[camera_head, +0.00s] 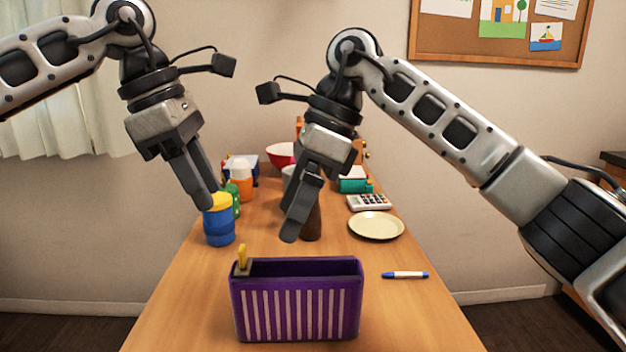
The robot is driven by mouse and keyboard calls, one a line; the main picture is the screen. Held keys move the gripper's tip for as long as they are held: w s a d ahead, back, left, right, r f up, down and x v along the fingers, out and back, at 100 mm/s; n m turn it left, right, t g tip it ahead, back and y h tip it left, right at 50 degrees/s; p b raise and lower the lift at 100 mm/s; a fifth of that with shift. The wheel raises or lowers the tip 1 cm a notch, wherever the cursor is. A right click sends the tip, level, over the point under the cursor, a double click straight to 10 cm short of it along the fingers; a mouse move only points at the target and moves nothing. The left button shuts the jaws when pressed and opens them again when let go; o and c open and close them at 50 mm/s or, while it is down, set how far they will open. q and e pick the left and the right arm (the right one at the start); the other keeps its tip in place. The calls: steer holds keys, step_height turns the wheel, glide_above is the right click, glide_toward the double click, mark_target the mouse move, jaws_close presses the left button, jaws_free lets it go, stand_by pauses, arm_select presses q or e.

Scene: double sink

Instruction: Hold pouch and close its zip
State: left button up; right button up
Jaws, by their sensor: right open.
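A purple pouch (297,310) with white vertical stripes stands upright near the front of the table. Its top gapes open and shows a dark inside. A yellow zip pull (242,257) sticks up at the left end of its top edge. My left gripper (207,203) hangs in the air above and to the left of the pouch, apart from it. Its fingers overlap in this view, so their gap is unclear. My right gripper (293,232) is open and empty, pointing down above the pouch, and does not appear to touch it.
A blue and white marker (405,275) lies right of the pouch. A cream plate (376,226) and a calculator (369,202) are behind it. A blue jar with yellow lid (219,226) stands at the left edge. Bare table surrounds the pouch.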

mark_target(297, 282)
steer(key=f+h, duration=0.1)
steer(key=f, duration=0.3)
steer(key=f+t+h, duration=0.1)
steer(key=f, duration=0.3)
steer(key=f+h, duration=0.1)
steer(key=f, duration=0.4)
steer(key=shift+w+t, duration=0.3)
steer(key=shift+w, duration=0.1)
steer(key=c, duration=1.1)
steer(key=shift+o, duration=0.8)
steer(key=shift+c, duration=0.9)
